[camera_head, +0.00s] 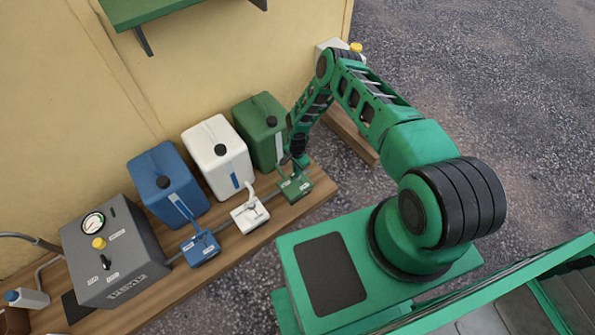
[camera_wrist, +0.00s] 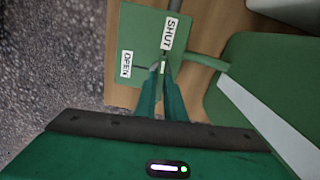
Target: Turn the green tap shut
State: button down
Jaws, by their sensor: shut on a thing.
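The green tap's block (camera_head: 294,189) sits on the wooden bench in front of the green canister (camera_head: 262,128). In the wrist view the block (camera_wrist: 142,30) carries a SHUT label (camera_wrist: 168,33) and an OPEN label (camera_wrist: 126,64). My gripper (camera_head: 300,160) reaches down onto the tap from above. In the wrist view its fingertips (camera_wrist: 161,70) are closed together on the tap's handle, just below the SHUT label and right of the OPEN label. The handle is mostly hidden between the fingers, so its exact angle cannot be told.
White (camera_head: 218,150) and blue (camera_head: 168,184) canisters stand left of the green one, with white (camera_head: 250,216) and blue (camera_head: 200,248) taps before them. A grey gauge box (camera_head: 112,255) stands further left. A pipe (camera_head: 226,227) links the taps. Gravel lies beyond the bench.

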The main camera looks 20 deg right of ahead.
jog(key=shift+w+a+m, duration=0.25)
jog(key=shift+a+m, duration=0.05)
jog(key=shift+m, duration=0.2)
jog(key=c, duration=1.8)
grip_release()
jog(key=shift+c, duration=0.2)
jog(key=shift+s+d, duration=0.1)
jog(key=shift+r, duration=0.1)
notch_tip(320, 180, up, 11)
jog(key=shift+f, duration=0.2)
